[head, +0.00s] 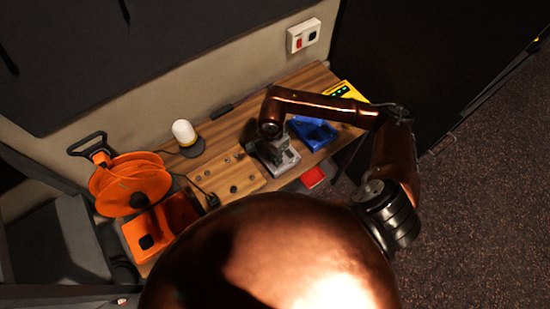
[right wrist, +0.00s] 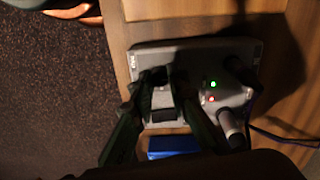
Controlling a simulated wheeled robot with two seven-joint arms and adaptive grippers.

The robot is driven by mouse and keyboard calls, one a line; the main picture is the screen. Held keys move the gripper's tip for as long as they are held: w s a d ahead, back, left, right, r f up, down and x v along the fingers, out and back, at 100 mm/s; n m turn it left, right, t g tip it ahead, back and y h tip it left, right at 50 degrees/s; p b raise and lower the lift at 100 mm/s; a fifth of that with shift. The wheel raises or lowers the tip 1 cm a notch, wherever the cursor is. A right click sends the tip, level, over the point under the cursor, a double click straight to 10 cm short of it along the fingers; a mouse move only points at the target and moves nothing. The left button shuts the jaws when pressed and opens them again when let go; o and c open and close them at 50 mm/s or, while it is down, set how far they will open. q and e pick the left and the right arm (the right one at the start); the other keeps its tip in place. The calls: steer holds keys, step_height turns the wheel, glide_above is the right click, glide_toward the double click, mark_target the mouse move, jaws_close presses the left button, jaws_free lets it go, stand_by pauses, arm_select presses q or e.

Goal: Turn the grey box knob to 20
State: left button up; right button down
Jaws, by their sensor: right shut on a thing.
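The grey box (head: 289,160) sits on the wooden desk in the head view, partly hidden under my right gripper (head: 270,143). In the right wrist view the grey box (right wrist: 190,58) shows from above, with a dark knob (right wrist: 154,76), a lit green light (right wrist: 212,84) and a lit red light (right wrist: 211,98). The dark green fingers of my right gripper (right wrist: 158,88) stand on both sides of the knob, shut on it. The knob's pointer and any scale numbers are too dark to read. My left gripper is not in view.
A blue object (head: 314,132) stands close right of the grey box, with a yellow device (head: 345,91) beyond. A red item (head: 313,177) is at the desk's front edge. A white lamp (head: 184,133) and an orange reel (head: 130,180) stand left. A cable (right wrist: 280,136) runs beside the box.

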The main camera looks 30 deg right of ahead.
steer(key=m+b, duration=0.2)
steer(key=m, duration=0.1)
steer(key=shift+f+m+b, duration=0.1)
steer(key=shift+m+b, duration=0.25)
steer(key=shift+m, duration=0.05)
steer(key=shift+m+b, duration=0.95)
steer(key=shift+m, duration=1.35)
steer(key=shift+y, duration=0.3)
steer(key=c, duration=1.8)
jaws_free()
steer(key=shift+c, duration=0.2)
step_height(320, 180, up, 12)
steer(key=shift+w+d, duration=0.2)
steer(key=shift+w, duration=0.1)
